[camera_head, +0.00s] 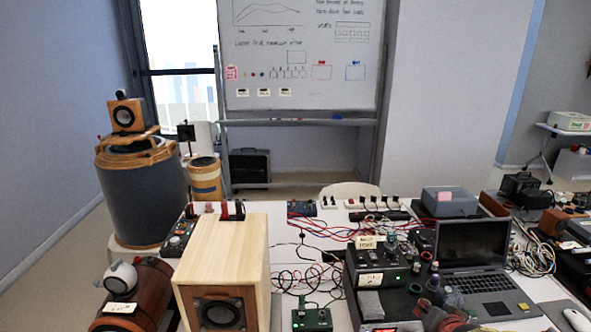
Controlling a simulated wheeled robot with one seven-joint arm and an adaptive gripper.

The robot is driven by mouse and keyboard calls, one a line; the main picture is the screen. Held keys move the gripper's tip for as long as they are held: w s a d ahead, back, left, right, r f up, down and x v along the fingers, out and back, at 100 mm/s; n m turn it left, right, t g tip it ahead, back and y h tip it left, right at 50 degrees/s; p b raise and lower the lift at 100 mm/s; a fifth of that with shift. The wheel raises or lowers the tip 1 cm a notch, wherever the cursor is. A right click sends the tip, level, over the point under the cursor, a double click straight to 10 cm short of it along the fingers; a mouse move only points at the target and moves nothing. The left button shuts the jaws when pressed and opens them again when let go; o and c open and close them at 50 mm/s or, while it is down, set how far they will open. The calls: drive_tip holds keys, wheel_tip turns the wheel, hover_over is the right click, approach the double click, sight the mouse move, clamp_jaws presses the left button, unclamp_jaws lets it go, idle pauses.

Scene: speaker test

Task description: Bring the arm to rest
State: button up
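My gripper and arm do not show clearly anywhere in the head view, so I cannot tell the gripper's pose or whether it holds anything. A white table (330,222) covered with audio gear fills the lower part of the view. A pale wooden speaker box (235,262) stands at its front left, its dark round driver facing me. A dark laptop (473,245) stands open on the right.
Cables (300,280) lie loose mid-table beside a small green box (312,318). Stacked black equipment (380,270) and small bottles crowd the right. A large dark drum (143,195) stands at left. A whiteboard (300,55) stands behind. Little table surface is free.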

drive_tip(key=s+a+r+n+g+y, duration=0.1)
drive_tip(key=s+a+r+n, duration=0.3)
drive_tip(key=s+a, duration=0.4)
drive_tip(key=s+a+r+n+g+y, duration=0.1)
drive_tip(key=s+a+r+n+g, duration=0.2)
drive_tip(key=s+a+r, duration=0.4)
drive_tip(key=s+n, duration=0.1)
drive_tip(key=s, duration=0.7)
drive_tip(key=shift+s+a+y, duration=0.15)
drive_tip(key=shift+a+y, duration=0.15)
drive_tip(key=shift+a, duration=0.1)
